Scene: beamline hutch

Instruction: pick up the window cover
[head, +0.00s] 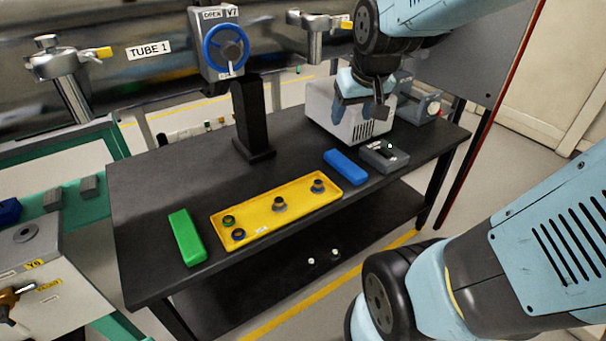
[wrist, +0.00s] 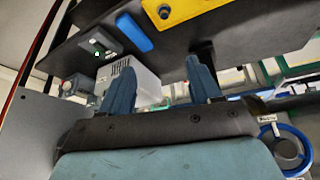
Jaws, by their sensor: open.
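I cannot tell for sure which piece is the window cover. A shallow yellow tray (head: 258,214) on the black bench holds several small round parts. Two are dark knobbed pieces, one near the middle (head: 279,204) and one at the right end (head: 318,186). A green-ringed part (head: 228,221) and a blue-ringed part (head: 238,234) lie at the left end. My gripper (head: 361,114) is open and empty, above the back right of the bench in front of the white box, apart from the tray. In the wrist view my gripper (wrist: 161,75) shows two spread blue fingers, and a tray corner (wrist: 190,8) shows at the top.
On the black bench (head: 160,200) are a green block (head: 187,237), a blue block (head: 345,167), a grey device with a green light (head: 385,155), a white vented box (head: 325,112) and a black post (head: 252,120). A blue handwheel valve (head: 226,50) rises behind.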

